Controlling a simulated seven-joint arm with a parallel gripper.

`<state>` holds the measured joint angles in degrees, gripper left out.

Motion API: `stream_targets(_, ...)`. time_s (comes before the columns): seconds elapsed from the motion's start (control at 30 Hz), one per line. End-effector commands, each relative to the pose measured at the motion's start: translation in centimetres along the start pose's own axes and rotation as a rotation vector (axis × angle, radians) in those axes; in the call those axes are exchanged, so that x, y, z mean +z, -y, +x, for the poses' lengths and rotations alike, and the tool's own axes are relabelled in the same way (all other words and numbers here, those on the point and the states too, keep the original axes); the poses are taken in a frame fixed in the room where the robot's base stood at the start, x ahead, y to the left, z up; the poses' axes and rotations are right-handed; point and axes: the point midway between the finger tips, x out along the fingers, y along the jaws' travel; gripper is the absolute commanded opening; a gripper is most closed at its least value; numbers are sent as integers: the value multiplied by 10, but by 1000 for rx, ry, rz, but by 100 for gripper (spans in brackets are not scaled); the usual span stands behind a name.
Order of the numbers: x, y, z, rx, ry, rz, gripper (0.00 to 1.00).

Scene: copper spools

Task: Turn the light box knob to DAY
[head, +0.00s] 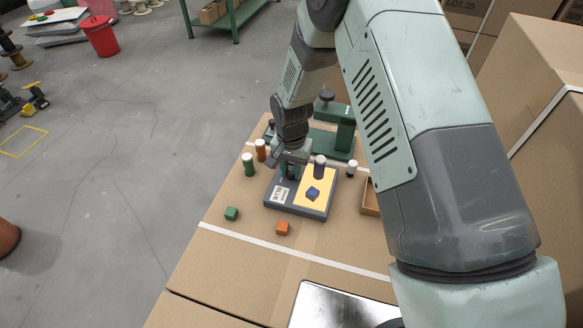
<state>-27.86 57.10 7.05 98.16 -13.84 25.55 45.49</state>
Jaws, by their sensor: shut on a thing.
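The light box (290,208) is a dark grey box with a lit yellow panel (326,189) on its right part and a white printed label (280,194) at its left front. The label's text is too small to read. My gripper (290,173) points down over the back left of the box, behind the label. It is shut on the knob, which its fingers largely hide. I cannot tell which mark the knob points to.
A blue block (313,193) lies on the lit panel. Spools stand around the box, including green (248,165) and orange (261,150) ones. Green (231,214) and orange (282,228) blocks lie in front. A dark green device (345,132) stands behind. The cardboard top (245,268) is clear at front left.

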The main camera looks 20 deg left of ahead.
Motion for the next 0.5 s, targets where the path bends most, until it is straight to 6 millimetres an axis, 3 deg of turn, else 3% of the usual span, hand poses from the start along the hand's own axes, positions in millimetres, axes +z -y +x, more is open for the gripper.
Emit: stream_targets(0.5, 1, 0, 0, 0, 2, -483, 0)
